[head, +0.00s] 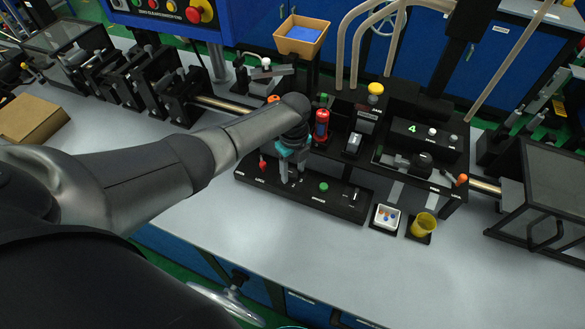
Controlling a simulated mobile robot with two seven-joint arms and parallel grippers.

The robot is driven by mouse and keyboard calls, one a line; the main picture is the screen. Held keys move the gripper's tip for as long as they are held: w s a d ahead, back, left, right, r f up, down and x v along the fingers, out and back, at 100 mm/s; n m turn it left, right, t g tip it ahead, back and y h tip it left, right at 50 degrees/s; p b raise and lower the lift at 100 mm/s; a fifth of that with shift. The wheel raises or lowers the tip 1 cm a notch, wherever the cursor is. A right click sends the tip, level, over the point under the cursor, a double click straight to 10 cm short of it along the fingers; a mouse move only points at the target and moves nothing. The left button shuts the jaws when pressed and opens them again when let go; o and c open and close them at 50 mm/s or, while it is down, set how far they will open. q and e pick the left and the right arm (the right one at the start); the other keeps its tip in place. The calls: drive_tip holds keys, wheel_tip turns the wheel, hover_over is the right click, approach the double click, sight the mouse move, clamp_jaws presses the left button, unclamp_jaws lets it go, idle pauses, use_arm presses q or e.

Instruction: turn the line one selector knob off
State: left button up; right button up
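A low black control panel (330,206) lies along the front of the fixture on the grey table. My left gripper (289,172), with teal parts, points down over the left half of the panel, between the red lever and the green button. It hides part of the panel there; a selector knob under it is not clear. Whether its fingers are apart or closed cannot be told. My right gripper is not in view.
A red cylinder (321,126), a yellow-topped button (375,89) and a black box showing a green 4 (412,128) stand behind the panel. The front table is clear.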

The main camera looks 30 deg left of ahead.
sight(293, 172)
use_arm(q)
drive_tip(key=shift+o, duration=0.8)
drive_tip(key=shift+r, duration=0.5)
wheel_tip(293, 172, up, 14)
drive_tip(key=p, duration=0.2)
drive_tip(key=shift+w, duration=0.15)
